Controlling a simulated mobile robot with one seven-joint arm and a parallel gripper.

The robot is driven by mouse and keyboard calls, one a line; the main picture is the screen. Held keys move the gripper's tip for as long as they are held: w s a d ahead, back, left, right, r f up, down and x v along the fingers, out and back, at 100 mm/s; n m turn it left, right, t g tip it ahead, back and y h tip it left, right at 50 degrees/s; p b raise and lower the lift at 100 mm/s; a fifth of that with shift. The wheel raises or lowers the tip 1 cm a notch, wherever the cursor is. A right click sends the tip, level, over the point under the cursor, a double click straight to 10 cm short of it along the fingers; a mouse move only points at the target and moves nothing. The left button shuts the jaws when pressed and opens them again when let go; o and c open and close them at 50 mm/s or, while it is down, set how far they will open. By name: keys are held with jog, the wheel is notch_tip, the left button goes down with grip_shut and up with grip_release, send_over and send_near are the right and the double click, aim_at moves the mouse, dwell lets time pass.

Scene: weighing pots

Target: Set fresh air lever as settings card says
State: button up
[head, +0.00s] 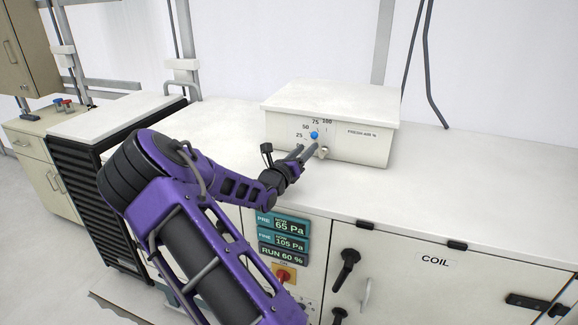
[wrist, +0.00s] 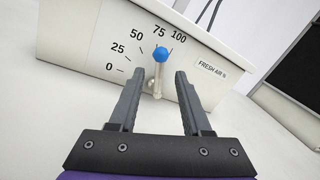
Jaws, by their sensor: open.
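The fresh air lever has a blue ball knob (head: 314,134) on a pale stem and stands on the front of a white box (head: 345,152). In the wrist view the knob (wrist: 161,54) is just below the 75 mark, and the lever points at about 75. The printed scale runs from 0 to 100. My gripper (wrist: 159,72) is open, with one finger on each side of the stem and gaps visible on both sides. The knob shows beyond the fingertips. I see no settings card in either view.
The box stands on a white worktop (head: 440,185). Below are display panels (head: 284,233) reading 65 Pa, 105 Pa and RUN 60 %, a red and yellow switch (head: 284,274), and a COIL door (head: 436,262) with black handles. The worktop right of the box is clear.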

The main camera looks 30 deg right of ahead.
jog(key=v, duration=1)
jog(key=shift+s+a+f, duration=0.1)
jog(key=shift+a, duration=0.1)
